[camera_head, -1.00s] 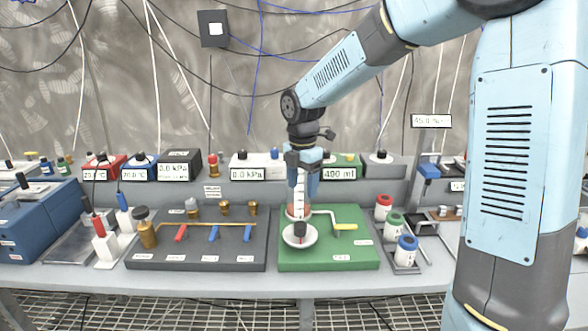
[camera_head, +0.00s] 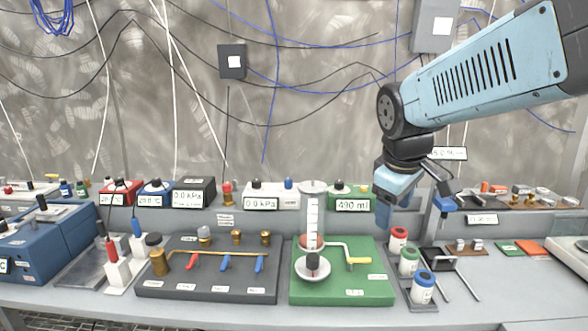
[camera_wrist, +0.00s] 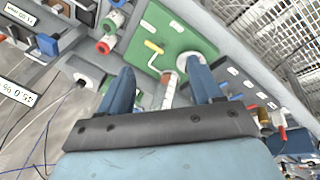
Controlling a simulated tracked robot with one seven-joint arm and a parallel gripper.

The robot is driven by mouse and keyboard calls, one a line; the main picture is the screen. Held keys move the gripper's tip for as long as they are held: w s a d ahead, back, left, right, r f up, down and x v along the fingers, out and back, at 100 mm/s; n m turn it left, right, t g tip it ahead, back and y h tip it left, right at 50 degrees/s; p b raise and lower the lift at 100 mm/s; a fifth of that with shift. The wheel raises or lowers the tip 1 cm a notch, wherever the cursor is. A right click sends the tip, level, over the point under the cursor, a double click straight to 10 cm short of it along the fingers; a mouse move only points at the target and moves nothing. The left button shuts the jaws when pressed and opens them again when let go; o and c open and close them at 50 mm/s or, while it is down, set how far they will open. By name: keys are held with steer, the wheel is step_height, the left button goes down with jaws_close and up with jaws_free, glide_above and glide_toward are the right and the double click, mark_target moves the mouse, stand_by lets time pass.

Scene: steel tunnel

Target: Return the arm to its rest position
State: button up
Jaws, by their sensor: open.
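My gripper (camera_head: 395,207) hangs in the air above the right part of the bench, behind and above the row of capped bottles. In the wrist view its two blue fingers (camera_wrist: 157,92) are apart with nothing held between them. The green board (camera_head: 372,284) with a clear graduated cylinder (camera_head: 312,222) and a yellow-handled valve (camera_head: 359,262) stands left of my gripper in the head view. The green board also shows in the wrist view (camera_wrist: 190,40), beyond the fingers. My upper arm runs up to the right edge.
A dark board (camera_head: 210,280) with red and blue valves lies left of the green one. Bottles with red (camera_head: 398,238), green and blue caps stand right of it. Boxes with displays (camera_head: 353,205) line the back ledge. Cables hang on the wall. The air above the bench's left side is clear.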

steer(key=s+d+m+t+y, duration=0.1)
steer(key=s+d+m, duration=0.3)
steer(key=s+m, duration=0.4)
steer(key=shift+s+d+r+t, duration=0.2)
steer(key=shift+s+r+t, duration=0.2)
steer(key=shift+s+r, duration=0.1)
